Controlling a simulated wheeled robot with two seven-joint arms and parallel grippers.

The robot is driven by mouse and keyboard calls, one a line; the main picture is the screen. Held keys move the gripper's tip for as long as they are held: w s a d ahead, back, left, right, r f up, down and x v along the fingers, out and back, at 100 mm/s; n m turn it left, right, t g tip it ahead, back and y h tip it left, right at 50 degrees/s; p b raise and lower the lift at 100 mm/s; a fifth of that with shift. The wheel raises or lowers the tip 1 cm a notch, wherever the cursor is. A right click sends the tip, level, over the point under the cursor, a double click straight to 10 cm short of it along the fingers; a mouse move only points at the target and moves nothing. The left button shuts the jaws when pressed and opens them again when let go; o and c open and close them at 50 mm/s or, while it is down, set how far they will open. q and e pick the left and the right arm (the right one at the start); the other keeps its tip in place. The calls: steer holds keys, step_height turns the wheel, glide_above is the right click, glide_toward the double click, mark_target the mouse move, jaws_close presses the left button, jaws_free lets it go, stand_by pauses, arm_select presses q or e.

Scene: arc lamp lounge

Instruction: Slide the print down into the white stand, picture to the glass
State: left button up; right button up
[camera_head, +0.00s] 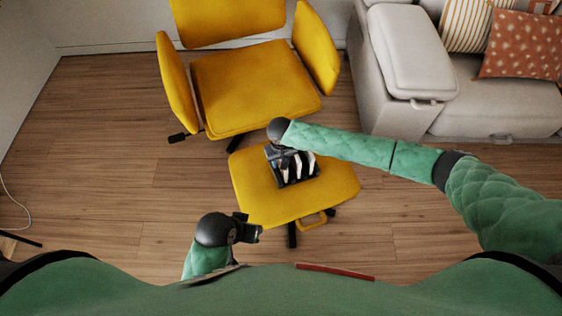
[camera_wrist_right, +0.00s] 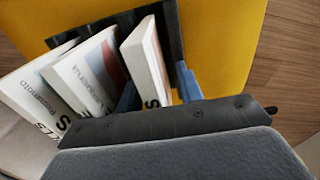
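I cannot make out a separate print or a white stand in either view. A black rack (camera_head: 297,180) on the yellow ottoman holds several thin white pieces that look like books or cards. My right gripper (camera_head: 284,160) is down at the left side of the rack. In the right wrist view its two bluish fingers (camera_wrist_right: 158,92) straddle one white book-like piece (camera_wrist_right: 143,55) with a reddish and blue face. I cannot tell whether they press on it. Two more white pieces (camera_wrist_right: 82,75) lean to the left. My left gripper (camera_head: 250,229) is low, left of the ottoman's near edge, apparently empty.
The yellow ottoman (camera_head: 258,200) has bare room around the rack and a handle-like loop at its front. A yellow armchair (camera_head: 250,85) stands behind it. A pale sofa (camera_head: 410,60) with cushions is at the right. Wooden floor (camera_head: 110,150) is clear at the left.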

jaws_close()
stand_by(0.3)
